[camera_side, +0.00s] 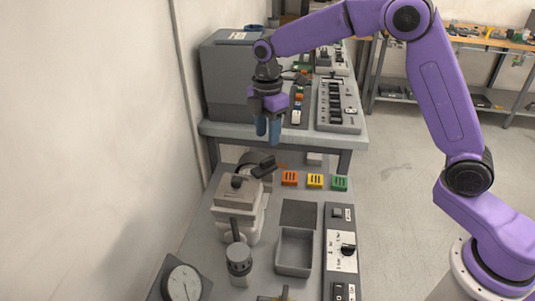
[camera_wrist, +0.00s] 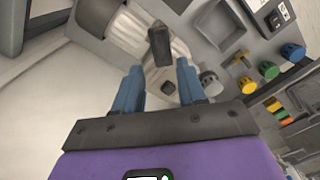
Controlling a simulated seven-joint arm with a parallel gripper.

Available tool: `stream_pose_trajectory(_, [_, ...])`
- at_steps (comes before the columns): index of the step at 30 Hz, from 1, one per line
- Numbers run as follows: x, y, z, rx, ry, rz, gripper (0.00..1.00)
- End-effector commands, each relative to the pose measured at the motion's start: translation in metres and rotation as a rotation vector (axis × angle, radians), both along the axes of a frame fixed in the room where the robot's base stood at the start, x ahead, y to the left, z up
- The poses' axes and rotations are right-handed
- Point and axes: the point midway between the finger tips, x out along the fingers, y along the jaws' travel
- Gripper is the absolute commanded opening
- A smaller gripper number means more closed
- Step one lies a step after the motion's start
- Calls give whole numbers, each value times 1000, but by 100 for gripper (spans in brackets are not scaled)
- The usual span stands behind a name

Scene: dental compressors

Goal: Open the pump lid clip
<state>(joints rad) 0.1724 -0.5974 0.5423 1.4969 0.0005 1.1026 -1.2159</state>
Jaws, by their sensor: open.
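The pump (camera_side: 241,219) is a pale grey housing with a grey-brown lid (camera_side: 238,194) on the bench. My gripper (camera_side: 268,136) points down above and behind the pump, apart from the clip. Its two blue fingers are spread and empty; they also show in the wrist view (camera_wrist: 159,68).
Orange (camera_side: 289,178), yellow (camera_side: 315,181) and green (camera_side: 339,183) blocks stand right of the pump. A grey tray (camera_side: 293,252) and a control panel (camera_side: 341,248) are nearer the front. A dial gauge (camera_side: 183,284) is front left. A raised bench (camera_side: 345,133) with a large grey box stands behind.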

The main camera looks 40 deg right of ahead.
Motion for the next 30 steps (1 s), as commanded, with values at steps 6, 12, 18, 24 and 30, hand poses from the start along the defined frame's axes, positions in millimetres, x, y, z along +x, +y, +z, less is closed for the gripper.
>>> stream_pose_trajectory(6, [-1, -1, -41, -1, 3, 0, 40])
stream_pose_trajectory(12, [-1, 0, -65, 0, 2, 1, 40])
stream_pose_trajectory(18, [0, 0, -74, 1, 0, 0, 40])
stream_pose_trajectory(24, [0, 0, -75, 1, -1, 0, 40])
stream_pose_trajectory(30, [0, 0, -75, 1, 0, 0, 0])
